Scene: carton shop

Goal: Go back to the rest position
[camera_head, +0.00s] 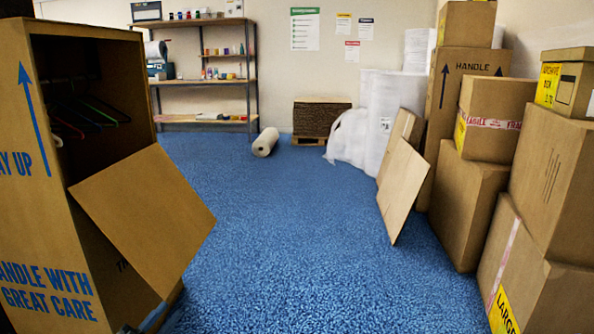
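Only a small dark tip, seemingly of my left gripper (127,329), shows at the bottom edge of the head view, in front of the wardrobe carton. Its fingers are too cut off to tell open from shut. My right gripper is not in view. A tall wardrobe carton (25,215) stands close on the left with its front open. Its flap (148,215) hangs out tilted over the floor. Several coloured hangers (90,112) are inside.
Stacked cartons (465,200) line the right side. Two flat boards (403,190) lean there beside wrapped white rolls (390,105). A shelf (205,82), a paper roll (265,142) and a pallet of flat cardboard (320,117) are at the back. The middle blue floor (300,240) is clear.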

